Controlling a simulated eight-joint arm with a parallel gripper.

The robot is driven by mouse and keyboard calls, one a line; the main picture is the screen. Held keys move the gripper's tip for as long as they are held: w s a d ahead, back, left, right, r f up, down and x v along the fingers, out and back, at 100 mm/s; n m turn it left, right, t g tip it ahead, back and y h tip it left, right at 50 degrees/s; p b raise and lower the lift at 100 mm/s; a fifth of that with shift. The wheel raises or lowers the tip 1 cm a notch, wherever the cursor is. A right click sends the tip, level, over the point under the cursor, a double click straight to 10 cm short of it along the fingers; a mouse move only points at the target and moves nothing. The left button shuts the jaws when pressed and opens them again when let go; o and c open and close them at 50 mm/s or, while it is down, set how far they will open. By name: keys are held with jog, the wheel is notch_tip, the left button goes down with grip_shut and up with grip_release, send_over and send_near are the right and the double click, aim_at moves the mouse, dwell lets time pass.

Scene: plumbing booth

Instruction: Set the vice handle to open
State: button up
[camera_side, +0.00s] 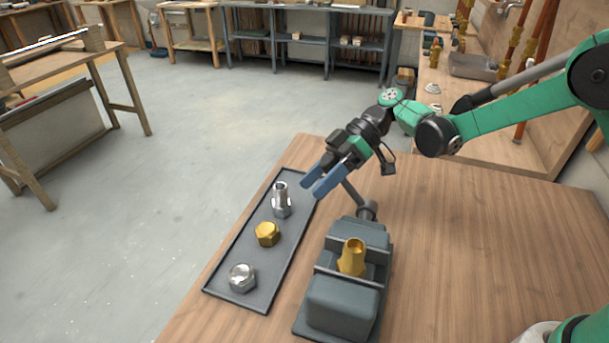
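The grey vice (335,305) stands on the wooden workbench with a brass fitting (352,258) upright between its jaws. Its handle (352,193) is a grey rod rising from a round hub (367,211) at the vice's far end, leaning up and left toward my gripper. My gripper (314,188), with blue fingers, is above the bench just left of the handle's upper end. The fingers are apart with nothing seen between them. The handle's upper end is partly hidden behind the gripper, and I cannot tell whether they touch.
A dark tray (255,285) left of the vice holds a silver threaded fitting (281,202), a brass hex nut (267,234) and a silver nut (242,278). The fingers are near the tray's far end. The workbench (470,255) right of the vice is clear.

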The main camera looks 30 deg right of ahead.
aim_at(337, 161)
jog(key=v, duration=0.5)
jog(key=shift+d+r, duration=0.15)
jog(key=shift+d, duration=0.15)
jog(key=shift+s+d+r+m+t+h, duration=0.1)
jog(key=shift+r+m+t+h, duration=0.3)
jog(key=shift+m, duration=0.4)
jog(key=s+d+r+m+t+h, duration=0.1)
jog(key=s+d+m+t+h, duration=0.7)
jog(key=s+m+h, duration=0.3)
jog(key=shift+d+r+m, duration=0.25)
jog(key=shift+d+m, duration=0.15)
jog(key=shift+d, duration=0.1)
